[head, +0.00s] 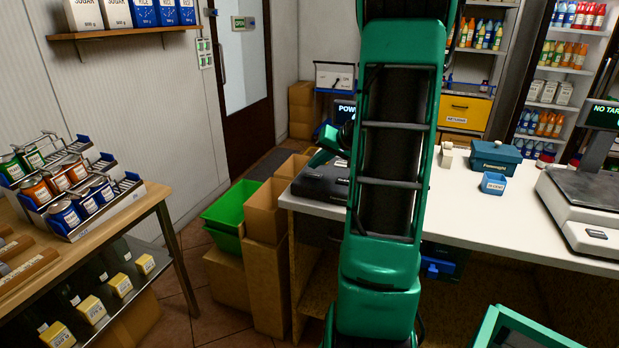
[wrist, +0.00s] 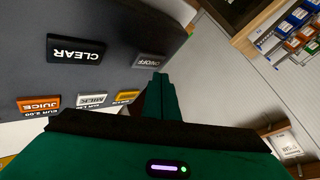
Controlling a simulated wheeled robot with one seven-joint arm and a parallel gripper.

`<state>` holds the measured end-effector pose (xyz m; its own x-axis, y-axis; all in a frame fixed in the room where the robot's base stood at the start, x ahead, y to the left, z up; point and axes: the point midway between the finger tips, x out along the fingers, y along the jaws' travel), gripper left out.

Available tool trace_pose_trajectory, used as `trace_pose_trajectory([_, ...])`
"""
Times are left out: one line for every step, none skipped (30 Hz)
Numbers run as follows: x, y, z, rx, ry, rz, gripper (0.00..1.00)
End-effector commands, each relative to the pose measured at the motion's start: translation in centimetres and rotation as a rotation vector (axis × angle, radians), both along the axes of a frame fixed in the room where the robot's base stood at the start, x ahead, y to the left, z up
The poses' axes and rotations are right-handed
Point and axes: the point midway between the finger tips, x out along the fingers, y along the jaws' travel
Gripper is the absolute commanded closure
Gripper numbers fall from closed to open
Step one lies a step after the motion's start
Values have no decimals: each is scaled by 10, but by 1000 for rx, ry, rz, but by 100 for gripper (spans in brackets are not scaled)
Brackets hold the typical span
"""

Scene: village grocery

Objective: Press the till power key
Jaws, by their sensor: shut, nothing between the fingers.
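The till (head: 322,184) is a dark box on the near left end of the white counter, partly hidden by my arm. The wrist view shows its panel upside down: a grey ON/OFF key (wrist: 149,61), a black CLEAR key (wrist: 76,50), and orange JUICE (wrist: 39,103), grey MILK (wrist: 92,100) and yellow-orange (wrist: 127,97) keys. My gripper (wrist: 160,80) is shut and empty, its tips just below the ON/OFF key in the picture. I cannot tell whether they touch it. In the head view my gripper (head: 322,156) is above the till's left part.
A dark display reading "POWE..." (head: 345,111) stands behind the till, partly covered by my arm. A blue box (head: 495,156), a small blue tub (head: 493,183) and a scale (head: 590,205) are farther right on the counter. Cartons (head: 266,212) and a green crate (head: 231,214) stand left.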

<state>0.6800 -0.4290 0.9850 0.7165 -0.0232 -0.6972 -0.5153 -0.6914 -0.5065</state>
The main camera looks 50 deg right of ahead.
Motion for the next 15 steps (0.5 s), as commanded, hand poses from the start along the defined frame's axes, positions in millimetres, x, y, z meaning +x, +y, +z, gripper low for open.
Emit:
trace_pose_trajectory([0, 0, 6, -2, -1, 0, 100])
trace_pose_trajectory([0, 0, 8, -2, -1, 0, 100])
trace_pose_trajectory([0, 0, 11, -2, -1, 1, 100])
trace_pose_trajectory([0, 0, 14, -2, -1, 1, 100])
trace_pose_trajectory([0, 0, 16, -2, -1, 0, 100])
trace_pose_trajectory([0, 0, 20, -2, -2, 1, 100])
trace_pose_trajectory([0, 0, 22, -2, -2, 1, 100])
trace_pose_trajectory([0, 0, 25, -1, -1, 1, 100])
trace_pose_trajectory([0, 0, 28, -1, -1, 0, 100])
trace_pose_trajectory([0, 0, 31, -2, -1, 1, 100])
trace_pose_trajectory([0, 0, 34, -2, -1, 0, 100])
trace_pose_trajectory([0, 0, 37, -2, -1, 0, 100])
trace_pose_trajectory([0, 0, 39, -2, -1, 0, 100])
trace_pose_trajectory([0, 0, 42, -1, -1, 0, 100])
trace_pose_trajectory([0, 0, 44, -1, -1, -1, 100])
